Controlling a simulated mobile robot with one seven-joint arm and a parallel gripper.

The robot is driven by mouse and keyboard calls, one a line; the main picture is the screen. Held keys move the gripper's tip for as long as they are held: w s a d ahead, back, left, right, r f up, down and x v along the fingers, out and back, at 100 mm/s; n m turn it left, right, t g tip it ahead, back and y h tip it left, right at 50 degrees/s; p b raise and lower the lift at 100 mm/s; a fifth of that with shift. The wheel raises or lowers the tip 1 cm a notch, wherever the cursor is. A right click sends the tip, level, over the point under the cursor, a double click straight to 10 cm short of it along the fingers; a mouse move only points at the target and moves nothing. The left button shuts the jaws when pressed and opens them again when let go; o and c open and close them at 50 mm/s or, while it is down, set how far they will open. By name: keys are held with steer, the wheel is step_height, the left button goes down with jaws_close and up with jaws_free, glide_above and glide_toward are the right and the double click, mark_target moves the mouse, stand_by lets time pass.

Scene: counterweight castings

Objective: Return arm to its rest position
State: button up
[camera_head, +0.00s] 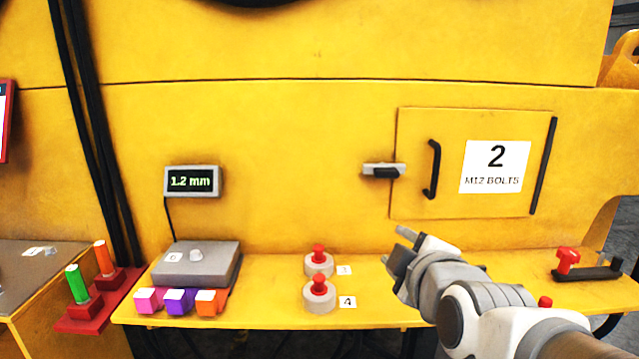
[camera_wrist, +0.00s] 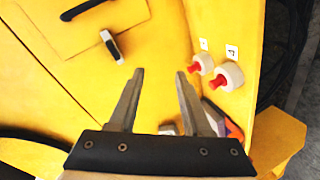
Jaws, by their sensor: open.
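My gripper (camera_head: 400,250) is open and empty. In the head view it hangs above the yellow shelf (camera_head: 390,312), right of the two red-knobbed round weights and below the cabinet door. My arm comes in from the lower right of the head view and hides part of the shelf. No object touches the fingers.
A closed door marked 2 (camera_head: 450,195) has a black handle. Left are a display reading 1.2 mm (camera_head: 191,181), a grey box (camera_head: 190,270), coloured cubes (camera_head: 180,301) and red-based pegs (camera_head: 80,295). Round weights (camera_head: 320,297) stand mid-shelf. A red-handled black part (camera_head: 590,270) lies right.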

steer(key=s+d+f+m+g+h, duration=0.1)
steer(key=s+f+m+g, duration=0.3)
steer(key=s+m, duration=0.35)
steer(key=s+d+f+m+g, duration=0.1)
steer(key=s+f+m+g, duration=0.3)
steer(key=s+m, duration=0.3)
step_height(320, 180, up, 22)
steer(key=s+n+p, duration=0.1)
steer(key=p, duration=2)
steer(key=shift+s+f+g+p, duration=0.15)
steer(key=shift+f+g+p, duration=0.1)
steer(key=shift+g+p, duration=0.15)
